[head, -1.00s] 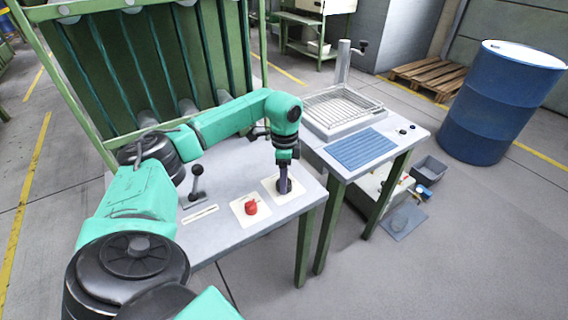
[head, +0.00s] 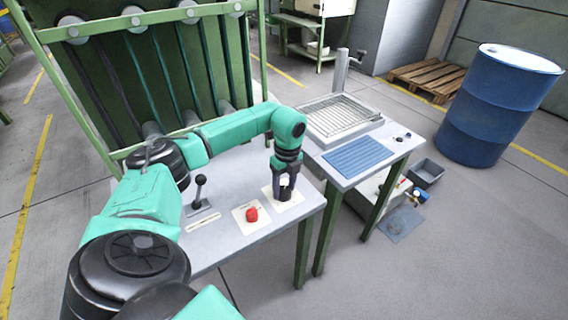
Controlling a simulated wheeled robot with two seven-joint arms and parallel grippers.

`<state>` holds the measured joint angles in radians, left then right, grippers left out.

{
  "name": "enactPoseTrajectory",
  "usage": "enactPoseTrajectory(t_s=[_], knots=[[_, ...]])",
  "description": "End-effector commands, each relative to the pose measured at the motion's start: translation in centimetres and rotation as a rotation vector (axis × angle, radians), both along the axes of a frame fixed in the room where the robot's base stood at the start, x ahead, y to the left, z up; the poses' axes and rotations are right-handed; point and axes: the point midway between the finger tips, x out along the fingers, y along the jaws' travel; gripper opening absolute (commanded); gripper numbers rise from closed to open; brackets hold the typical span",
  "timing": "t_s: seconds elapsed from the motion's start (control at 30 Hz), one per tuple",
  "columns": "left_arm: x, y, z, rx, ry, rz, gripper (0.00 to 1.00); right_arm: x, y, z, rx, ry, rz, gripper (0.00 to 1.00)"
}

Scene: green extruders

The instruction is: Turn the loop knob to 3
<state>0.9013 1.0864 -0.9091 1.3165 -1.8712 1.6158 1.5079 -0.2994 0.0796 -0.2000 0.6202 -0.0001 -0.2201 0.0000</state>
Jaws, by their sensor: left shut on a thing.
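The loop knob sits on a cream plate (head: 293,200) near the right front corner of the grey table; the knob itself is mostly hidden by the fingers. My left gripper (head: 284,192) points straight down over this plate and is shut on the knob, with its two dark fingers at either side. The dial marks are too small or covered to read. My right gripper is out of view.
A red knob (head: 251,214) on its own cream plate stands just left of the gripper. A black lever (head: 199,188) stands further left. A second table with a blue ribbed mat (head: 360,154) is at the right. A blue barrel (head: 498,105) stands beyond.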

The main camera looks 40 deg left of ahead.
Motion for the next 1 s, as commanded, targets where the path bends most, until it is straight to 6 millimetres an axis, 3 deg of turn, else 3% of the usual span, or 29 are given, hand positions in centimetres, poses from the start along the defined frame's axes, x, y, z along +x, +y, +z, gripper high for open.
enactPoseTrajectory(t_s=[1.0], knots=[[-0.06,-0.11,0.02,0.002,-0.003,-0.964,0.02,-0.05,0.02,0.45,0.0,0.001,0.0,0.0]])
